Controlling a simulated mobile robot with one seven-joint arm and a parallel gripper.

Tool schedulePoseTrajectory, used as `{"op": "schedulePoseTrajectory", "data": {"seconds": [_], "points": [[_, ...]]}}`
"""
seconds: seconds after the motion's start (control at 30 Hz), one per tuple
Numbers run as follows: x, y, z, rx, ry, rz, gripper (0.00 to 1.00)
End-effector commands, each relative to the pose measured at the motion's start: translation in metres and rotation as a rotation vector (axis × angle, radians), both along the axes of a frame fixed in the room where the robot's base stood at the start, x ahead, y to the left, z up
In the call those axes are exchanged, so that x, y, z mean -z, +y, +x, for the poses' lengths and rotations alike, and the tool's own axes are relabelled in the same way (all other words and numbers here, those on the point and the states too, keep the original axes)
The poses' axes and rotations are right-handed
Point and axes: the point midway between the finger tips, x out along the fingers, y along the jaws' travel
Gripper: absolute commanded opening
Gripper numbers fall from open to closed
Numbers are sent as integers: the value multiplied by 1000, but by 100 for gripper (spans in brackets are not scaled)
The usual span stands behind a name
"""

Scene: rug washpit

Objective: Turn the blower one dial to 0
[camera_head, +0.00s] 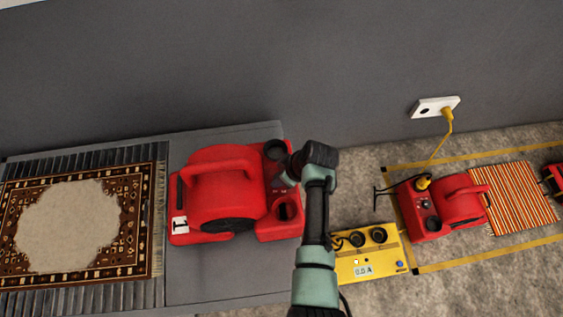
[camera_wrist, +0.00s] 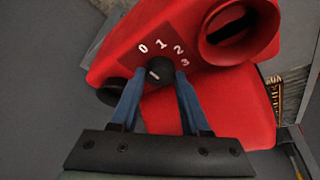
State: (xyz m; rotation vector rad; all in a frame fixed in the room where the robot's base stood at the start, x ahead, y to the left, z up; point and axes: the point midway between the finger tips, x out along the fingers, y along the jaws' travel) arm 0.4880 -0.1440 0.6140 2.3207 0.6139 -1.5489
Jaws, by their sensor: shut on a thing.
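Blower one is the red blower with a "1" label (camera_head: 222,185), on the grey platform at the left of the head view. Its red body (camera_wrist: 110,60) fills much of the wrist view. The black dial (camera_wrist: 160,69) sits below white numbers 0, 1, 2 and 3. A short pale mark shows on the dial's lower left; I cannot tell which number it is set to. My gripper (camera_wrist: 157,82) has its two blue fingers shut on the dial, one each side. In the head view my gripper (camera_head: 292,168) is at the blower's right side and hides the dial.
A patterned rug (camera_head: 75,226) lies left of the blower on the grey platform (camera_head: 215,290). A yellow box (camera_head: 370,262) reading 0.0 A stands to the right of my arm. Another red blower (camera_head: 458,204) and a striped rug (camera_head: 513,196) are further right. A wall outlet (camera_head: 434,107) holds a yellow plug.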

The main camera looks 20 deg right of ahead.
Motion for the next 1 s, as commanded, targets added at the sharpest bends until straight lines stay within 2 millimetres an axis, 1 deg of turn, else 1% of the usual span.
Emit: {"op": "schedulePoseTrajectory", "data": {"seconds": [0.37, 0.4, 0.53, 0.57, 0.83, 0.93, 1.0], "points": [[0, 0, 0, -4, 1, -2, 0], [0, 0, 0, -4, 1, -2, 51], [0, 0, 0, -4, 1, -2, 75], [0, 0, 0, -4, 1, -1, 76], [-1, 0, 0, -3, 1, -1, 76], [-7, -1, -2, -3, -1, -1, 76], [-15, -3, -5, -2, -1, -2, 76]]}}
